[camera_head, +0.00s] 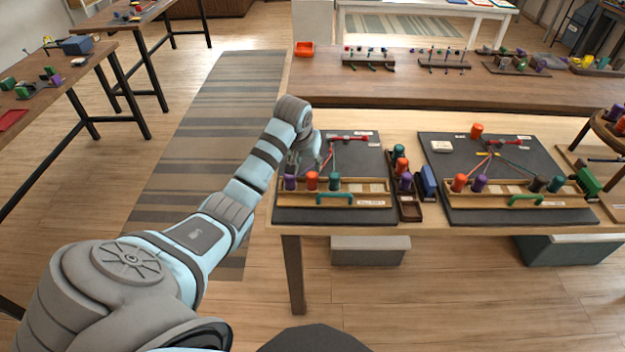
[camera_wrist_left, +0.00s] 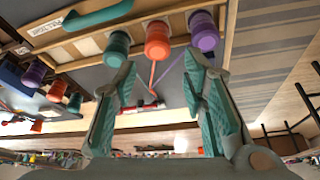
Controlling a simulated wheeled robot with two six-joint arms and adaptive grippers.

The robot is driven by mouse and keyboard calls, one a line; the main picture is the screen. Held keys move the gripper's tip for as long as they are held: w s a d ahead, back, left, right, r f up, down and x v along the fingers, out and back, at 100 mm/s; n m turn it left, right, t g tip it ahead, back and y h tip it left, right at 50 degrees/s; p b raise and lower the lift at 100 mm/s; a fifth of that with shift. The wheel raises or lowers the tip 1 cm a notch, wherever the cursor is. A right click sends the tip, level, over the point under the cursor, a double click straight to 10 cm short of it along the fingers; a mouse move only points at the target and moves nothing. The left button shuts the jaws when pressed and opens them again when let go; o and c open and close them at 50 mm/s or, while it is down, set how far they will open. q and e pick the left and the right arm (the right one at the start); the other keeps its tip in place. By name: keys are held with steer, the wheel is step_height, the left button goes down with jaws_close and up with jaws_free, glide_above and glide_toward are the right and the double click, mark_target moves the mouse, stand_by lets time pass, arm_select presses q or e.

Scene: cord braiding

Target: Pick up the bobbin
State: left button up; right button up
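On the left dark braiding board (camera_head: 350,215), a purple bobbin (camera_head: 290,183), an orange bobbin (camera_head: 312,181) and a teal bobbin (camera_head: 334,181) stand in a wooden rack. The left wrist view shows the teal bobbin (camera_wrist_left: 117,45), the orange bobbin (camera_wrist_left: 157,39) and the purple bobbin (camera_wrist_left: 204,32) beyond my fingers. Cords run from the rack to a red clamp (camera_head: 348,138). My left gripper (camera_wrist_left: 160,62) is open and empty; the orange bobbin appears between its fingertips, apart from them. In the head view the gripper is partly hidden by my arm. My right gripper is not in view.
A side tray (camera_head: 410,212) holds teal, orange and purple bobbins, with a blue block (camera_head: 428,181) beside it. A second board (camera_head: 480,215) with several bobbins lies to the right. A teal handle (camera_head: 335,197) sits on the rack's front. A long wooden table (camera_head: 440,92) stands behind.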

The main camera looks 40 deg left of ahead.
mark_target(312, 174)
arm_select(q)
steer(key=b+x, duration=0.1)
steer(key=x, duration=0.5)
steer(key=b+x, duration=0.1)
steer(key=x, duration=0.2)
steer(key=shift+w+f+b, duration=0.25)
steer(key=shift+w+b, duration=0.1)
steer(key=shift+w, duration=0.1)
steer(key=shift+c, duration=0.6)
steer(key=shift+r, duration=0.1)
jaws_close()
